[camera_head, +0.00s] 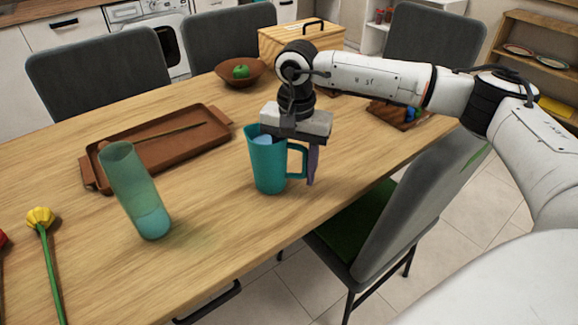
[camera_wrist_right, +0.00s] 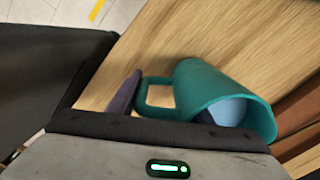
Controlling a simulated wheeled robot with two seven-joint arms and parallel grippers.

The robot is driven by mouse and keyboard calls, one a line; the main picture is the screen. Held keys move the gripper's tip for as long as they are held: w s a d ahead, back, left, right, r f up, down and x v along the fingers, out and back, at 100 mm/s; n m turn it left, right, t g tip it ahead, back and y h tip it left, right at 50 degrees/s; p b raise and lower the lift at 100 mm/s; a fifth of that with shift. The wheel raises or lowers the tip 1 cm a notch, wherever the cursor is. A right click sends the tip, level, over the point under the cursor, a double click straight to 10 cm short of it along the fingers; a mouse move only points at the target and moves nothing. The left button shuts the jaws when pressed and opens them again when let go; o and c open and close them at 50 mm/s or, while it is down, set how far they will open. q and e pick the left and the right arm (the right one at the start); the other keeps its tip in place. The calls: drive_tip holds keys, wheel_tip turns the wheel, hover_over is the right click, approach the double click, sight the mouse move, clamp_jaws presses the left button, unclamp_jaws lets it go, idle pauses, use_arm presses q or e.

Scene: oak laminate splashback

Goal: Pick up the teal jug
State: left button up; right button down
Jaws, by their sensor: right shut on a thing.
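The teal jug (camera_head: 268,170) is upright near the table's right edge, its handle facing right; I cannot tell whether its base touches the table. Something light blue shows inside its mouth. My right gripper (camera_head: 295,155) is above it, pointing down and shut on it. One purple finger is outside, beyond the handle; the other seems to be inside the rim, mostly hidden. In the right wrist view, the jug (camera_wrist_right: 205,88) and its handle lie in front of the gripper (camera_wrist_right: 165,106). My left gripper is not in view.
Behind are a brown tray (camera_head: 165,157) with a thin stick, a bowl (camera_head: 242,77) with a green apple, and a wooden box (camera_head: 290,40). A grey chair (camera_head: 375,225) stands close by the right edge.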

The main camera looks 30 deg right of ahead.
sight(295, 144)
drive_tip(key=shift+r, duration=0.2)
drive_tip(key=shift+r, duration=4.8)
drive_tip(key=shift+a, duration=0.1)
